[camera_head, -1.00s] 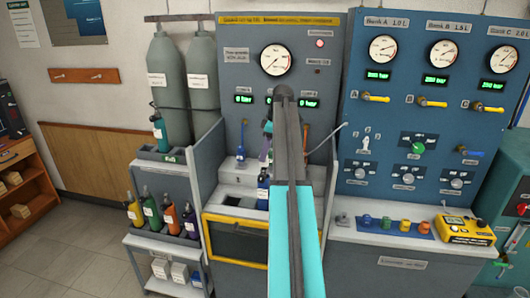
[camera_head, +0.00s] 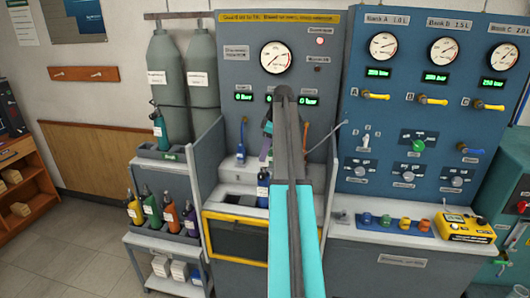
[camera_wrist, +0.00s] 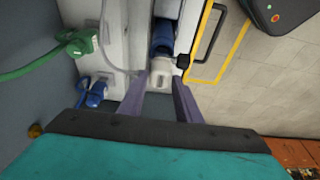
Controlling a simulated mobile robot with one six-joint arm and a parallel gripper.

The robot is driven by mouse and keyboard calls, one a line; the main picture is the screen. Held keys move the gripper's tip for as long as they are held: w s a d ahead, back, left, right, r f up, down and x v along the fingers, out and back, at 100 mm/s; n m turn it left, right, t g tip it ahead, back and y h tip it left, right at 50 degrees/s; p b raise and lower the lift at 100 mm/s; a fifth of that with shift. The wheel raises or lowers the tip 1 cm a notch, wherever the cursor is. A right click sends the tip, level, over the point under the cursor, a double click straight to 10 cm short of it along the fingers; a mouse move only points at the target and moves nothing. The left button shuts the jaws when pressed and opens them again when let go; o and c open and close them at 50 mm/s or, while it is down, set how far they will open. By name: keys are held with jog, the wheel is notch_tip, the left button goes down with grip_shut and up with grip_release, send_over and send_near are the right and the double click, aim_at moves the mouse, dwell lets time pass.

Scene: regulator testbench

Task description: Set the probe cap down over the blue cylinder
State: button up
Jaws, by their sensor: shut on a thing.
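The blue cylinder (camera_head: 263,188) stands upright in the middle bench bay, partly hidden by my arm. It also shows in the wrist view (camera_wrist: 162,38), top centre, with a black knob (camera_wrist: 182,61) at its side. My gripper (camera_wrist: 160,82) is shut on a pale grey piece, which I take for the probe cap (camera_wrist: 158,77). This cap lies in line with the cylinder's top, between my fingertips. I cannot tell whether it rests on the cylinder or hangs just above it. In the head view my arm hides most of the gripper and the cap.
A blue hose fitting (camera_wrist: 96,94) and a green one (camera_wrist: 78,43) are left of the cylinder in the wrist view. A yellow-edged frame (camera_head: 235,216) runs along the bay's front. A rack of several small cylinders (camera_head: 160,218) stands left, and a yellow meter (camera_head: 465,227) right.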

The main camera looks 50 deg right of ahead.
jog(key=shift+f, duration=0.2)
jog(key=o, duration=1.2)
jog(key=shift+c, duration=0.2)
jog(key=shift+r, duration=0.1)
jog(key=b+v, duration=0.3)
jog(key=v, duration=1)
jog(key=shift+r, duration=0.3)
jog(key=shift+s+f, duration=0.1)
